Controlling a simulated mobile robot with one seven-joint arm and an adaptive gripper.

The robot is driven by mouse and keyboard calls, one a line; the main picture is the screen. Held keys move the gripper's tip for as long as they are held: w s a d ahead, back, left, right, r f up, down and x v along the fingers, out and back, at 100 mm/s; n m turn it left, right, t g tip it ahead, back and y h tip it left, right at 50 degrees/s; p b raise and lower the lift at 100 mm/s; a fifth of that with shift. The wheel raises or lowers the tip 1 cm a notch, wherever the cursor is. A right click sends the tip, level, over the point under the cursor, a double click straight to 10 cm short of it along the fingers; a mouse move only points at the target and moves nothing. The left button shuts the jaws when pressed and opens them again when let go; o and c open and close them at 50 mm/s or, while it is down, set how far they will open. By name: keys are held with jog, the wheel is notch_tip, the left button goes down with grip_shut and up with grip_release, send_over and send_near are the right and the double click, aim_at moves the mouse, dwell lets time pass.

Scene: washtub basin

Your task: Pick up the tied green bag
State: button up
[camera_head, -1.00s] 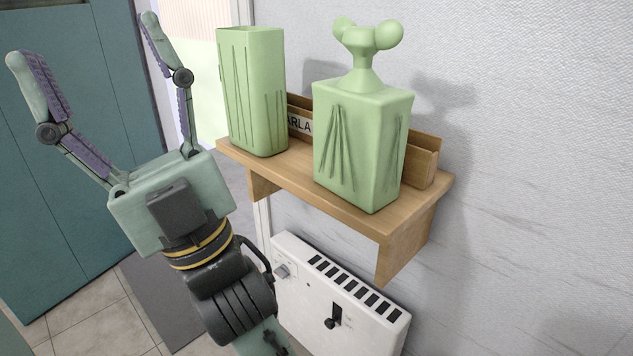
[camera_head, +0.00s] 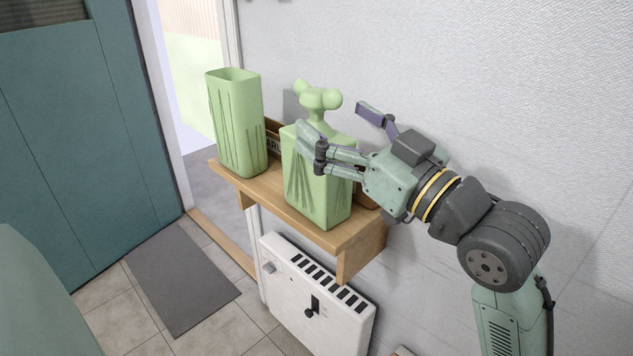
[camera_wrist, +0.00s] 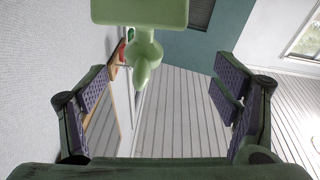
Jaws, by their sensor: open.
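The tied green bag (camera_head: 318,200) stands upright on the wooden shelf, with a narrow neck and a lobed knot on top. My gripper (camera_head: 342,126) is open at its right side, near the height of its upper part. One finger passes in front of the bag's upper body; the other is raised on the wall side, behind and right of the knot. In the wrist view the tied bag (camera_wrist: 147,48) shows at top centre, its knot pointing into the gap between the spread fingers of my gripper (camera_wrist: 160,92). Whether a finger touches it, I cannot tell.
An open-topped green bag (camera_head: 236,130) stands left on the same shelf (camera_head: 285,213). A wooden box with lettering is partly hidden behind the bags. The wall (camera_head: 480,90) is close behind. A white heater (camera_head: 318,300) hangs below. Floor is open at left.

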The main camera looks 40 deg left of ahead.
jog(key=w+d+f+m+h, duration=0.1)
jog(key=d+f+h, duration=0.1)
jog(key=d+f, duration=0.25)
jog(key=w+a+f+p, duration=0.1)
jog(key=w+a+p, duration=0.1)
jog(key=a, duration=0.8)
jog(key=shift+a+f+p, duration=0.15)
jog(key=shift+a+p, duration=0.25)
jog(key=shift+p, duration=0.1)
jog(key=shift+s, duration=0.1)
jog(key=c, duration=1.8)
jog(key=shift+c, duration=0.3)
